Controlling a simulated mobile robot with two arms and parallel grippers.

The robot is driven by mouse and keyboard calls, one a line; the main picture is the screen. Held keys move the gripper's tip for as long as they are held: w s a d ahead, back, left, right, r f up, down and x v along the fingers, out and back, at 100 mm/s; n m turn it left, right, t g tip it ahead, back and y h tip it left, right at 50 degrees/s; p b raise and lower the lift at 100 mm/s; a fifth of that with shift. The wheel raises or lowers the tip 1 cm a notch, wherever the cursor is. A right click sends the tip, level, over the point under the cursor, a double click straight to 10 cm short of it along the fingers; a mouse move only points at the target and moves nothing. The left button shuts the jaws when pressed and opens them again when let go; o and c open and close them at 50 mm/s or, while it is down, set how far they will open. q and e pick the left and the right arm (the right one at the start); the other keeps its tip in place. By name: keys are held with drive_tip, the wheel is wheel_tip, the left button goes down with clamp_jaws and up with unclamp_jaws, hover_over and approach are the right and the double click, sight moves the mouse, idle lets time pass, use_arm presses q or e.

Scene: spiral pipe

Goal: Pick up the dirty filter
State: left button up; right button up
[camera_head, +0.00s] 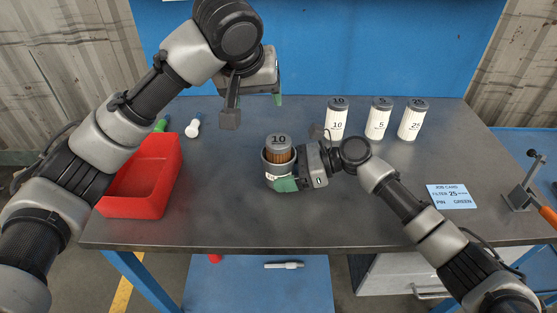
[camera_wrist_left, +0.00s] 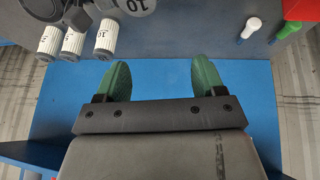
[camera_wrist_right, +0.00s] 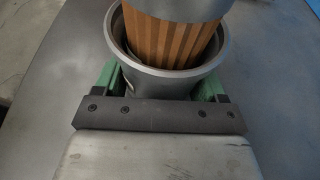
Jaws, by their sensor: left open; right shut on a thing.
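The dirty filter (camera_head: 279,151) has brown pleats and a grey cap marked 10. It stands upright in an open grey metal cup (camera_head: 271,170), its top sticking out above the rim. The right wrist view shows its brown pleats (camera_wrist_right: 175,40) inside the cup (camera_wrist_right: 165,82). My right gripper (camera_head: 290,178) is shut on the outside of the cup, with its green fingers on either side. My left gripper (camera_head: 254,104) is open and empty, above and behind the cup. The left wrist view shows its green fingers apart (camera_wrist_left: 161,80), and the 10 cap (camera_wrist_left: 130,5) at the top edge.
Three white filters marked 10 (camera_head: 337,119), 5 (camera_head: 378,119) and 25 (camera_head: 412,121) stand at the back right. A red bin (camera_head: 147,207) is at left, near green (camera_head: 161,124) and white (camera_head: 194,126) pins. A job card (camera_head: 451,196) and orange-handled lever (camera_head: 520,197) are at right.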

use_arm(q)
drive_tip(key=s+d+m, duration=0.2)
drive_tip(key=s+d, duration=0.1)
drive_tip(key=s, duration=0.1)
hover_over(278, 142)
drive_tip(key=s, duration=0.2)
drive_tip(key=shift+g+y, duration=0.4)
drive_tip(key=f, duration=0.6)
drive_tip(key=shift+a, duration=0.2)
drive_tip(key=shift+x, duration=2.9)
drive_tip(key=c, duration=1)
wheel_tip(278, 142, up, 18)
use_arm(e)
drive_tip(key=o, duration=0.8)
drive_tip(key=shift+d, duration=0.1)
